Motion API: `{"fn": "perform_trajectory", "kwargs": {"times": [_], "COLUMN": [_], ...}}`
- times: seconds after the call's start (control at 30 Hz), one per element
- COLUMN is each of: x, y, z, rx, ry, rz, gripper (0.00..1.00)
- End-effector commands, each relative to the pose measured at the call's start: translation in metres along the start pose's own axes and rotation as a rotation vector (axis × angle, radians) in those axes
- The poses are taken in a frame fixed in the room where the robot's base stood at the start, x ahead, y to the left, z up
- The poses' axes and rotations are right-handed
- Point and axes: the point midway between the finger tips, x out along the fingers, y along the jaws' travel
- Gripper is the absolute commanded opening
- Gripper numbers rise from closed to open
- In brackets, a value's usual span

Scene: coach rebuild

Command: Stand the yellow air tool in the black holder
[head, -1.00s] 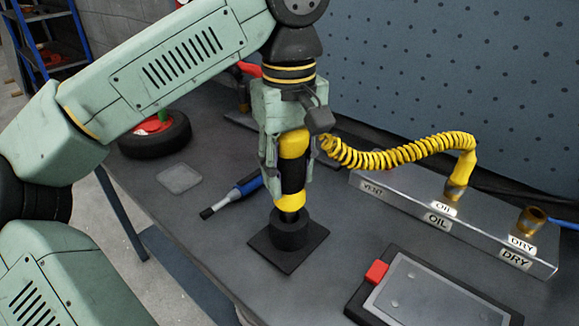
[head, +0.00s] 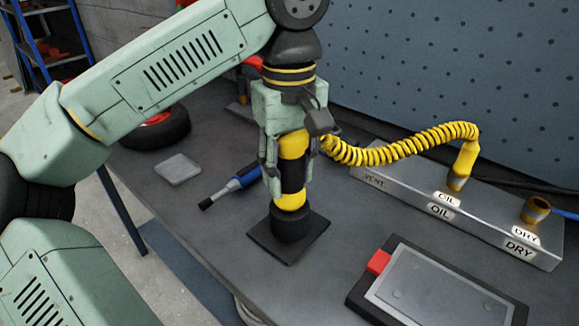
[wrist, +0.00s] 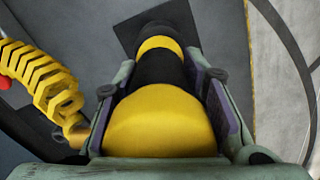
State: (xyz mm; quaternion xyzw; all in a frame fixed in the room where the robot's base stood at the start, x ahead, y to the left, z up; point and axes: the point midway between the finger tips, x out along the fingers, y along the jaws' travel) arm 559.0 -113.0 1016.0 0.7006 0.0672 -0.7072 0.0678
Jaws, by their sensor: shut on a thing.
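The yellow air tool (head: 293,146), with a black band around its middle, stands upright in my gripper (head: 287,175). My gripper is shut on it, one finger on each side. The tool's lower end meets the top of the round black holder (head: 290,227), which rises from a square black base on the bench. Its tip is hidden inside the holder. In the wrist view the tool (wrist: 160,125) lies between both fingers, and the holder's base (wrist: 130,35) shows beyond it. A coiled yellow hose (head: 400,150) runs from the tool's top to the fitting labelled OIL.
A metal manifold (head: 480,225) with labels VENT, OIL and DRY stands at the right. A grey plate with a red block (head: 378,262) lies at the front right.

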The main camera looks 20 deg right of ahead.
Motion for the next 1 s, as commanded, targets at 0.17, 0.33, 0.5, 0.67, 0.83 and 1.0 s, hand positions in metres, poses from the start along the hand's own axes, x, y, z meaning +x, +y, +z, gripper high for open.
{"fn": "perform_trajectory", "kwargs": {"times": [0.17,0.33,0.5,0.67,0.83,1.0], "x": [0.0028,0.0023,0.0025,0.0028,0.003,0.0026], "y": [0.0002,0.0002,0.0001,0.0001,0.0001,0.0], "z": [0.0,-0.0001,-0.0001,-0.0001,0.0,-0.0001], "rx": [0.0,0.0,0.0,0.0,0.0,0.0], "ry": [0.001,0.001,0.0,0.0,0.0,-0.001], "rz": [0.001,0.001,0.001,0.001,0.0,-0.001], "gripper": [0.0,0.0,0.48,0.58,0.6,0.6]}}
